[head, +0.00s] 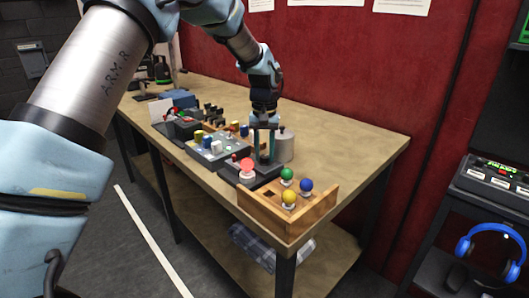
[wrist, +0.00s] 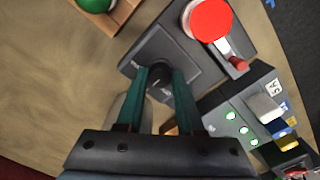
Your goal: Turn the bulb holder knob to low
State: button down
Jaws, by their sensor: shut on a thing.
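The bulb holder (head: 236,176) is a dark box on the workbench with a red bulb (head: 247,166) on top, and it also shows in the wrist view (wrist: 228,55). Its knob (wrist: 158,82) is a small dark round part on a dark square plate. My gripper (head: 264,158) points down over the holder, right of the red bulb in the head view. In the wrist view its two teal fingers (wrist: 169,85) stand on either side of the knob and are shut on it. The knob's setting marks are too small to read.
A wooden rack (head: 265,210) with green, blue and yellow bulbs stands at the bench's near end. A grey cylinder (head: 284,146) stands close behind my gripper. A panel with coloured blocks (head: 213,148) lies left of the holder. The bench's right side (head: 350,140) is clear.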

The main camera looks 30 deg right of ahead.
aim_at(264, 156)
dwell(0.4)
jog(key=c, duration=0.5)
grip_release()
jog(key=shift+c, duration=0.2)
notch_tip(264, 156, up, 11)
jog(key=b, duration=0.2)
jog(key=shift+f, duration=0.1)
